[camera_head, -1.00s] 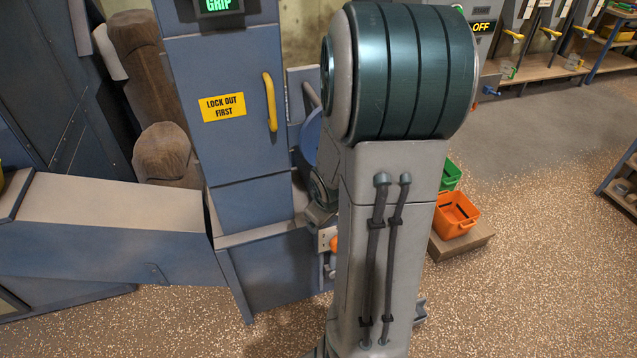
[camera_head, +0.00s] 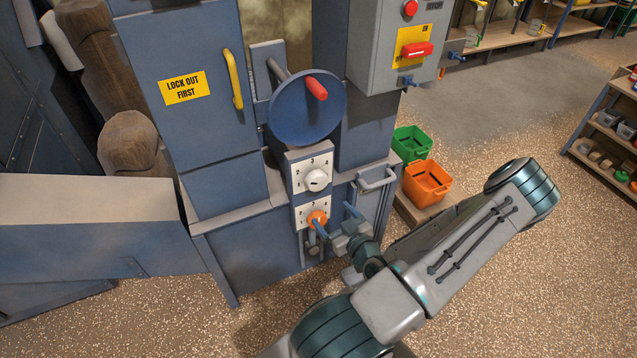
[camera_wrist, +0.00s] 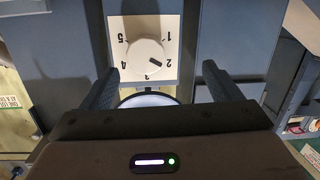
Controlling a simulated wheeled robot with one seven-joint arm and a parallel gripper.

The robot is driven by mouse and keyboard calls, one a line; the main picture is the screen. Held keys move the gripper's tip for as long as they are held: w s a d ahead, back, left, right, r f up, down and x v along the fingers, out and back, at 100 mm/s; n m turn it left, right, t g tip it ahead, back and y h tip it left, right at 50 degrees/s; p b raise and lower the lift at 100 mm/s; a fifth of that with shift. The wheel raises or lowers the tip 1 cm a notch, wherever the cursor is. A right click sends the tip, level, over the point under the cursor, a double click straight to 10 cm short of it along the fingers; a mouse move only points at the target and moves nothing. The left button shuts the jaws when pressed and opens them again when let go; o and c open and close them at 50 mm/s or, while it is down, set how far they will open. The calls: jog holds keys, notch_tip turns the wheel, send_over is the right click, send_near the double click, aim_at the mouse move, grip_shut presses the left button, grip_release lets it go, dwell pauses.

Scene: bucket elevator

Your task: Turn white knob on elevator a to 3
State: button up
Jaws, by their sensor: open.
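The white knob (camera_head: 317,180) sits on a pale numbered plate on the blue elevator front, below the blue handwheel. In the wrist view the white knob (camera_wrist: 148,58) shows upside down on its plate (camera_wrist: 151,22), and its dark mark points about at 2. My gripper (camera_head: 335,219) is open and empty, in front of the panel and lower right of the white knob in the head view. In the wrist view the gripper's fingers (camera_wrist: 161,85) stand apart on either side, with the knob beyond them, not touched. An orange knob (camera_head: 317,217) sits below the white one.
The blue handwheel (camera_head: 306,108) with a red grip is above the knobs. A bar handle (camera_head: 377,181) is right of them. A grey switch box (camera_head: 390,75) stands above right. Green (camera_head: 411,147) and orange (camera_head: 427,181) bins sit on the right. Floor beyond is open.

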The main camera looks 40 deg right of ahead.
aim_at(319, 184)
jog(key=shift+m+t+h, duration=0.7)
jog(key=shift+h, duration=0.2)
jog(key=x, duration=0.4)
jog(key=d+p+x, duration=0.1)
jog(key=x, duration=0.3)
jog(key=r+p+x, duration=0.1)
jog(key=x, duration=0.4)
jog(key=shift+s+d, duration=0.15)
jog(key=shift+s, duration=0.05)
jog(key=c, duration=1)
